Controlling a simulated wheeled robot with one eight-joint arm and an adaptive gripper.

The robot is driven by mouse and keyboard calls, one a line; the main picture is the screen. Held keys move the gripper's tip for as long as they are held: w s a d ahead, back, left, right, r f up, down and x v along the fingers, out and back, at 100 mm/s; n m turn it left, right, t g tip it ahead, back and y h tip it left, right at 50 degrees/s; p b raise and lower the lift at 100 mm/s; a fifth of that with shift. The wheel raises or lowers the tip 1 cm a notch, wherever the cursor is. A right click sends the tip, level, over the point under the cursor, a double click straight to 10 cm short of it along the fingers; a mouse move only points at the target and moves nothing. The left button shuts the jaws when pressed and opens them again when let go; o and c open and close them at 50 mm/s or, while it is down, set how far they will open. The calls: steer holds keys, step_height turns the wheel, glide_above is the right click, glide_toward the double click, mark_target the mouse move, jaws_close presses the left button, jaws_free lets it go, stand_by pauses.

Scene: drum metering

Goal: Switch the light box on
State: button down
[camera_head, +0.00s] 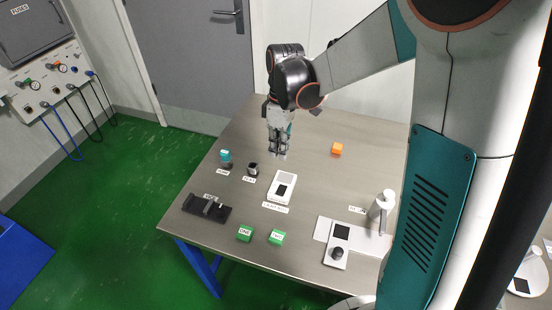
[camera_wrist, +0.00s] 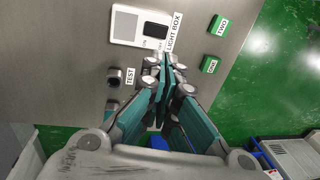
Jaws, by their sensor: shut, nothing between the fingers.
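The light box (camera_head: 282,187) is a small white box lying on the table, with a dark panel on its top and a label in front of it. In the wrist view the light box (camera_wrist: 125,25) is at the top, with its dark panel (camera_wrist: 156,30) and a "LIGHT BOX" label (camera_wrist: 174,32) beside it. I cannot tell whether it is lit. My gripper (camera_head: 279,155) points down above the table, just behind the light box in the head view, apart from it. In the wrist view the fingers of my gripper (camera_wrist: 165,60) are shut and empty.
Green blocks marked ONE (camera_head: 245,234) and TWO (camera_head: 277,237) stand at the front edge.

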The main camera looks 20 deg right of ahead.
mark_target(282, 190)
steer(key=f+b, duration=0.1)
steer(key=f, duration=0.3)
steer(key=s+f+b, duration=0.1)
steer(key=f+b, duration=0.1)
steer(key=f, duration=0.2)
steer(key=a+f+b, duration=0.1)
steer(key=f, duration=0.3)
steer(key=shift+s+f+b, duration=0.25)
steer(key=shift+f+b, duration=0.05)
steer(key=shift+a, duration=0.1)
